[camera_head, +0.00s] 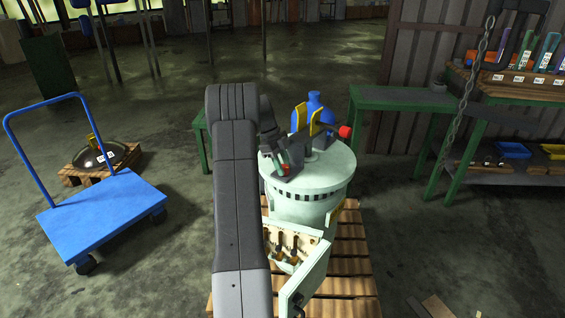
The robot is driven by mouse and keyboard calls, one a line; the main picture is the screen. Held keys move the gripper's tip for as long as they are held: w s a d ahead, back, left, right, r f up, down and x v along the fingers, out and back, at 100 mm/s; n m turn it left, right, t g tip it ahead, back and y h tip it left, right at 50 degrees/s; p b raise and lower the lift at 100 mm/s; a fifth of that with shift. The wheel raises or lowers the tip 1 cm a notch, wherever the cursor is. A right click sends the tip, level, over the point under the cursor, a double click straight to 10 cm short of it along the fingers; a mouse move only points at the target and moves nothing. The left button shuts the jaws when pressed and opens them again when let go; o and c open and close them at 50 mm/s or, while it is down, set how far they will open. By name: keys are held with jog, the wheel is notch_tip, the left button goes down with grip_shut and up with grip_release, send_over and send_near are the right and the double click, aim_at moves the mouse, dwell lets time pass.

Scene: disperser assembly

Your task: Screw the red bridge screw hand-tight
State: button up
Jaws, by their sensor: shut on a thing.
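The pale green disperser drum (310,192) stands on a wooden pallet in the middle of the view. My gripper (281,164) is at the left side of its lid, fingers pointing down. It is shut on the red bridge screw (286,168), which shows as a small red spot between the fingertips, low over a dark grey block on the lid. The screw is mostly hidden by the fingers, and its thread cannot be seen. Two yellow upright plates (316,119) stand on the lid behind my gripper, with a blue rounded body (313,103) behind them.
A red knob (345,131) sticks out at the drum's right. An open door (309,281) in the drum's front shows tools inside. A green bench (405,99) stands to the right. A blue cart (103,214) is at left. A hanging chain (471,90) is at right.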

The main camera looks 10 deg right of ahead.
jog(key=shift+m, duration=0.5)
jog(key=o, duration=1)
jog(key=p+v, duration=0.2)
jog(key=v, duration=1.2)
jog(key=shift+w+d+f, duration=0.1)
jog(key=shift+w, duration=0.05)
jog(key=b+x, duration=0.1)
jog(key=x, duration=1.3)
jog(key=shift+b, duration=0.3)
jog(key=shift+r, duration=0.2)
